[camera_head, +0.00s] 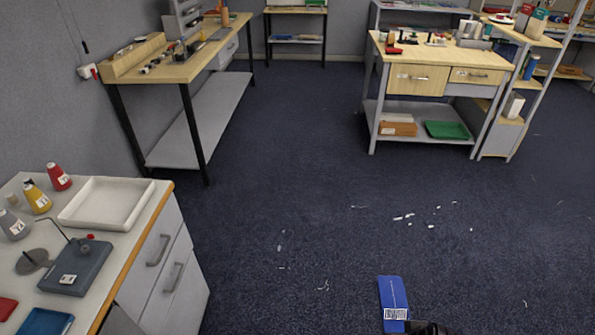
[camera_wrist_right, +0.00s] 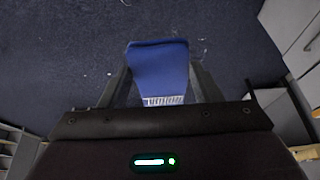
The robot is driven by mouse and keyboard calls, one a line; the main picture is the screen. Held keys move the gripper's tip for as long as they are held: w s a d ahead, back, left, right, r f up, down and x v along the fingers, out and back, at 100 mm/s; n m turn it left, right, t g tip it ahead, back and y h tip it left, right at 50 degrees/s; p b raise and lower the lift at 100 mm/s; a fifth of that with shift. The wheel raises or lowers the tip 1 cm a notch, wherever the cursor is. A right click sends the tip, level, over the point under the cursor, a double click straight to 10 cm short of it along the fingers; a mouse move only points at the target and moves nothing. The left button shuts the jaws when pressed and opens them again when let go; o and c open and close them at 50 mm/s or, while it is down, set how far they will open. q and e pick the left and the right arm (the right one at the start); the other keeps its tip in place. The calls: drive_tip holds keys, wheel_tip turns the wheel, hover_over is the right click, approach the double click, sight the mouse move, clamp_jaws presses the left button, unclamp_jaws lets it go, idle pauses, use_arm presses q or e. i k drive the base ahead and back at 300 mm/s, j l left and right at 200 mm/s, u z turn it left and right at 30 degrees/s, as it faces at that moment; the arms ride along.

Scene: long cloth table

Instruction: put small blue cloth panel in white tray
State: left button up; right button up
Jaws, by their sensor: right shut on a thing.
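The small blue cloth panel (camera_head: 392,293) is at the bottom of the head view, over the dark floor, with a white printed label at its near end. My right gripper (camera_head: 428,327) is at its lower right, mostly cut off by the frame edge. In the right wrist view, the panel (camera_wrist_right: 158,68) sits between the two fingers of the right gripper (camera_wrist_right: 160,80), which is shut on it. The white tray (camera_head: 68,217) lies on the light worktop at the left and looks empty. My left gripper is not in view.
Drawers (camera_head: 160,262) face right. Open carpet separates this worktop from the benches behind.

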sight(110, 205)
drive_tip(key=i+u, duration=0.25)
drive_tip(key=i, duration=0.25)
drive_tip(key=i+l+u, duration=0.1)
drive_tip(key=i+u, duration=0.2)
drive_tip(key=i, duration=0.15)
drive_tip(key=i+l+u, duration=0.25)
drive_tip(key=i, duration=0.25)
drive_tip(key=i+j+u, duration=0.1)
drive_tip(key=u, duration=0.35)
drive_tip(key=i+u, duration=0.25)
drive_tip(key=u, duration=0.2)
drive_tip(key=i+u, duration=0.2)
drive_tip(key=u, duration=0.2)
drive_tip(key=i+l+u, duration=0.1)
drive_tip(key=u, duration=0.35)
drive_tip(key=i+l+u, duration=0.15)
drive_tip(key=u, duration=0.3)
drive_tip(key=i+u, duration=0.1)
drive_tip(key=u, duration=0.35)
